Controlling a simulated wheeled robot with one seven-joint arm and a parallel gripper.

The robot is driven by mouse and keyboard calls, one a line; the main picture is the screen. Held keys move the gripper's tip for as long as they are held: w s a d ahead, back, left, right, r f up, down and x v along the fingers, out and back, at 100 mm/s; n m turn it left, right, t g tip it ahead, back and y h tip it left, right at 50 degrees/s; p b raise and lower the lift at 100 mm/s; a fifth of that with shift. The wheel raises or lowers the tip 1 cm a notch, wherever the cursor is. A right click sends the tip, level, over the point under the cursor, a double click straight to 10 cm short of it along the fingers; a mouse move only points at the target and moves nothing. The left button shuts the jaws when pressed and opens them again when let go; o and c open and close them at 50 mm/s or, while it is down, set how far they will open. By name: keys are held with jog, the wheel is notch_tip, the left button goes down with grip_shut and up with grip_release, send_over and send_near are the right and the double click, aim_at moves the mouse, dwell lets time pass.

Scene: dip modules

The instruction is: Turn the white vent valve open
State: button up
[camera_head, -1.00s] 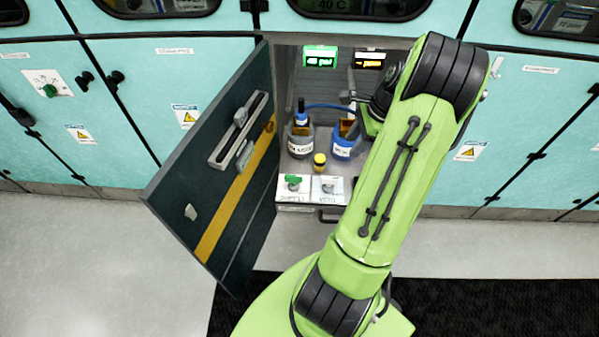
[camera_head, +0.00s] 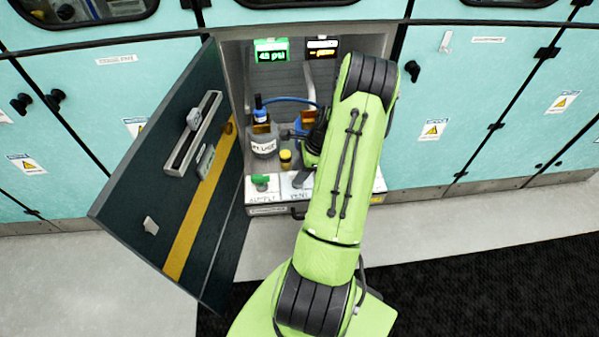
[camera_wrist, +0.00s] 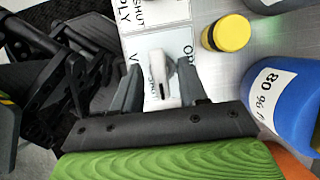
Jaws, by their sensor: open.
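The white vent valve (camera_wrist: 162,78) shows in the wrist view as a pale handle standing on a white plate marked with "OP" and a "V". My gripper (camera_wrist: 160,84) is open, with one finger on each side of the handle. I cannot tell whether either finger touches it. In the head view, the vent plate (camera_head: 296,190) lies at the front of the open cabinet, partly hidden by my arm. The supply valve (camera_head: 260,180), with a green handle, is just left of it.
A yellow-capped vial (camera_wrist: 228,33) and a blue bottle (camera_wrist: 285,95) stand close to my gripper. The open dark door (camera_head: 185,180) closes off the left side. A green display (camera_head: 271,51) hangs at the back.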

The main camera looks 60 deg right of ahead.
grip_shut()
jog(key=shift+n, duration=0.3)
dwell(0.3)
jog(key=n+g+y+p, duration=0.1)
jog(key=n, duration=0.2)
jog(key=shift+n+p, duration=0.3)
jog(key=shift+p, duration=0.05)
jog(key=n+g, duration=0.1)
jog(key=n, duration=0.1)
jog(key=n+g, duration=0.1)
jog(key=n, duration=0.1)
jog(key=shift+w+f+n+y, duration=0.1)
jog(key=shift+w+n+y, duration=0.05)
jog(key=shift+n+y, duration=0.2)
jog(key=n+g, duration=0.1)
jog(key=n, duration=0.3)
jog(key=shift+w+g, duration=0.1)
jog(key=shift+g, duration=0.3)
jog(key=shift+n+g+h, duration=0.3)
jog(key=shift+n+g, duration=0.1)
jog(key=shift+n, duration=0.85)
jog(key=shift+n+g+h, duration=0.25)
jog(key=shift+n+g, duration=0.15)
jog(key=shift+n, duration=0.8)
jog(key=shift+w+a, duration=0.1)
